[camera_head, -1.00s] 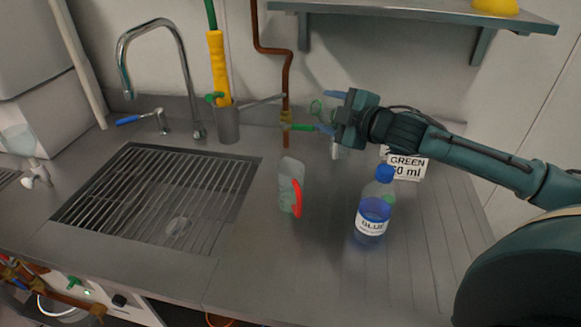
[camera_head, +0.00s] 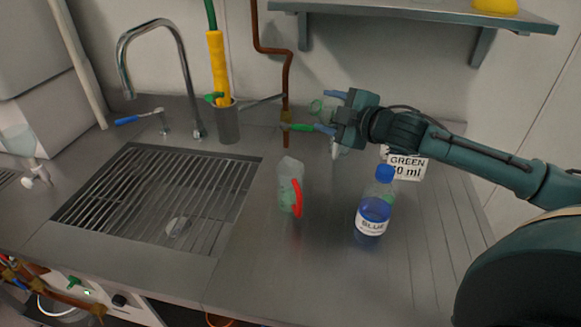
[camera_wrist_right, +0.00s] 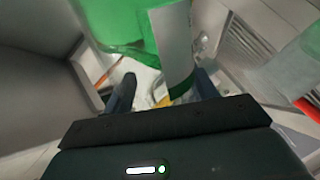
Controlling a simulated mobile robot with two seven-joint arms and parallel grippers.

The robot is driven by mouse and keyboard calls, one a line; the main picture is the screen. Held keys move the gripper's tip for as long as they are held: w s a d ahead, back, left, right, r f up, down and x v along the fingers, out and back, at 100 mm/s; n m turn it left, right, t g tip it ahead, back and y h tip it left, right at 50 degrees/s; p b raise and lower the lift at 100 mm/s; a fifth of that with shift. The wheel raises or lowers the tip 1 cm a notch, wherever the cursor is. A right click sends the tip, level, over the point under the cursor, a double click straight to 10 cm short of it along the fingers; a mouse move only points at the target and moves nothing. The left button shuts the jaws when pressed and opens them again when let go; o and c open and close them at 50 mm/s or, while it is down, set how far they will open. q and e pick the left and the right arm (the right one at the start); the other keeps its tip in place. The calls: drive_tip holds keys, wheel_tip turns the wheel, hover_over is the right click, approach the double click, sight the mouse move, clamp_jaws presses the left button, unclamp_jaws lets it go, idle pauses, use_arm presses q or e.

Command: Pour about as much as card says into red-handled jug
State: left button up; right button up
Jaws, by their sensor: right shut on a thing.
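The jug with the red handle (camera_head: 290,178) stands upright on the steel counter, with some green showing in its lower part. It also shows at the right of the wrist view (camera_wrist_right: 290,68). My right gripper (camera_head: 330,112) is above and behind the jug, shut on a bottle of green liquid (camera_wrist_right: 115,22) with a white label. In the head view the gripper hides most of this bottle, so its tilt is unclear. The card (camera_head: 407,163) reads GREEN and an amount in ml; the blue cap partly covers its first digit. My left gripper is out of view.
A bottle labelled BLUE (camera_head: 373,212) with a blue cap stands right of the jug, in front of the card. A sink with a grate (camera_head: 160,195) and tap (camera_head: 185,70) is at left. A shelf (camera_head: 420,12) hangs above.

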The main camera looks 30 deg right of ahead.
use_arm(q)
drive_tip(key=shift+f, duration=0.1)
use_arm(e)
drive_tip(key=shift+a+f+m, duration=0.2)
drive_tip(key=shift+a+m, duration=0.05)
drive_tip(key=shift+m, duration=0.15)
drive_tip(key=shift+a+r+m+y, duration=0.1)
drive_tip(key=shift+a+m+y, duration=0.2)
drive_tip(key=shift+m, duration=0.2)
drive_tip(key=r+m+p, duration=0.1)
drive_tip(key=a+m+y+p, duration=0.1)
drive_tip(key=shift+a+r+m+t+p, duration=0.1)
drive_tip(key=shift+r+m+t+p, duration=0.2)
drive_tip(key=shift+r+p, duration=0.1)
drive_tip(key=m, duration=0.1)
drive_tip(key=p, duration=0.1)
drive_tip(key=m, duration=0.1)
drive_tip(key=shift+s+d+r+m+y+p, duration=0.1)
drive_tip(key=shift+d+r+m+y+p, duration=0.2)
drive_tip(key=shift+p, duration=0.05)
drive_tip(key=shift+d+m+t+p, duration=0.15)
drive_tip(key=shift+m+t+p, duration=0.25)
drive_tip(key=shift+m, duration=0.2)
drive_tip(key=m, duration=0.2)
drive_tip(key=shift+f+m+y, duration=0.3)
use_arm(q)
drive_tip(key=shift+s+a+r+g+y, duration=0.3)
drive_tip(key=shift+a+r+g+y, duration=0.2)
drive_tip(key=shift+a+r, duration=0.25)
